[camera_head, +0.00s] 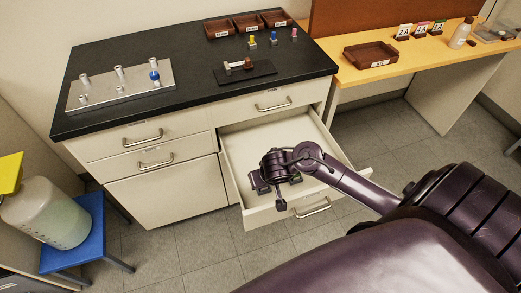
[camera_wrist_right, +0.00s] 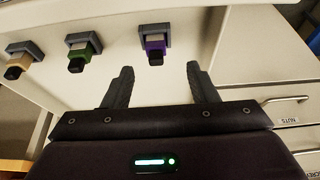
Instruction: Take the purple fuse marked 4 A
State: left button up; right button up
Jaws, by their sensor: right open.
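The purple fuse (camera_wrist_right: 155,46) sits in a small grey holder on the pale floor of the open drawer (camera_head: 236,143). No 4 A marking is readable on it. A green fuse (camera_wrist_right: 80,55) and a tan fuse (camera_wrist_right: 22,60) sit in similar holders to its left in the right wrist view. My right gripper (camera_wrist_right: 162,76) is open and empty. Its fingertips point toward the purple fuse, which appears just beyond them, between their lines and apart from both. In the head view my right arm reaches into the drawer and hides much of its contents. My left gripper is out of view.
The drawer's front wall (camera_head: 310,202) and sides bound the gripper. A wooden bench (camera_head: 400,58) stands right.

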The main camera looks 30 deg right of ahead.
jog(key=b+x, duration=0.1)
jog(key=x, duration=0.3)
jog(key=shift+d, duration=0.2)
jog(key=b+x, duration=0.1)
jog(key=x, duration=0.2)
jog(key=shift+w+d+f, duration=0.15)
jog(key=shift+w+d, duration=0.05)
jog(key=shift+w, duration=0.05)
jog(key=shift+w+f, duration=0.15)
jog(key=shift+f, duration=0.05)
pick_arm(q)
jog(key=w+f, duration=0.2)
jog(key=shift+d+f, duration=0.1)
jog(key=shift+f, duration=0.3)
pick_arm(e)
jog(key=shift+c, duration=0.2)
jog(key=c, duration=1)
pick_arm(q)
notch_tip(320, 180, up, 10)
jog(key=p, duration=1)
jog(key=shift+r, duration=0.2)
pick_arm(e)
notch_tip(320, 180, up, 20)
